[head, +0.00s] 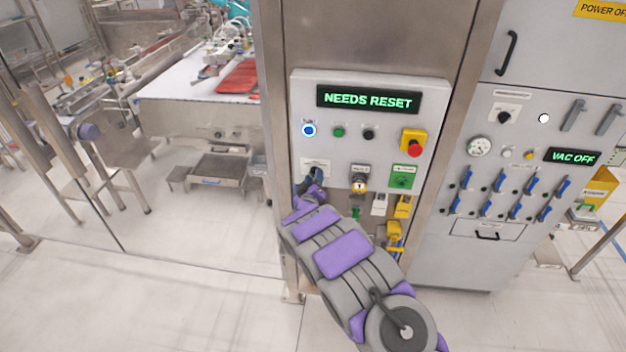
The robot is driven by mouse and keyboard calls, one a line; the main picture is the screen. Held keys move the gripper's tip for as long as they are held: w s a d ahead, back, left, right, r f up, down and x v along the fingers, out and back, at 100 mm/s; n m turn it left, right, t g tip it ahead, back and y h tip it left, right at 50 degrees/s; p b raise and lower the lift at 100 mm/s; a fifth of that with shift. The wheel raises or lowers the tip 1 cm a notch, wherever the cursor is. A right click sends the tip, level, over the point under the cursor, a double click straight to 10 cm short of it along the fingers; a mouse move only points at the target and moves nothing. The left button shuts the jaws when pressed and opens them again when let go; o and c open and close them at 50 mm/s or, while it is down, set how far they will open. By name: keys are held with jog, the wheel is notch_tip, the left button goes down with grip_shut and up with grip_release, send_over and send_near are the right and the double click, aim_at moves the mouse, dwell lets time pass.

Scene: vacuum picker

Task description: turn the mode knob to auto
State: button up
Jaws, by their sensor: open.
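The control panel (378,102) stands ahead of me, and its green display (368,100) reads "NEEDS RESET". My gripper (315,177) is at the panel's lower left, just below a small white label (315,164). Its jaws are open. A dark control there is mostly hidden by my gripper and may be the mode knob; I cannot tell its position or whether my jaws touch it. To the right is another switch (359,172) with a small yellow padlock-like piece. The small labels are too blurred to read.
The panel also has a lit blue button (309,130), a green button (339,132), a black button (369,134) and a red emergency stop (414,150). Yellow fittings (394,231) hang at lower right. A cabinet (440,262) with blue-handled valves stands right.

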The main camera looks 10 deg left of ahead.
jog(key=shift+c, duration=0.4)
grip_shut()
jog(key=shift+f+m+b, duration=0.15)
jog(key=shift+m+b, duration=2.05)
jog(key=shift+m, duration=6.7)
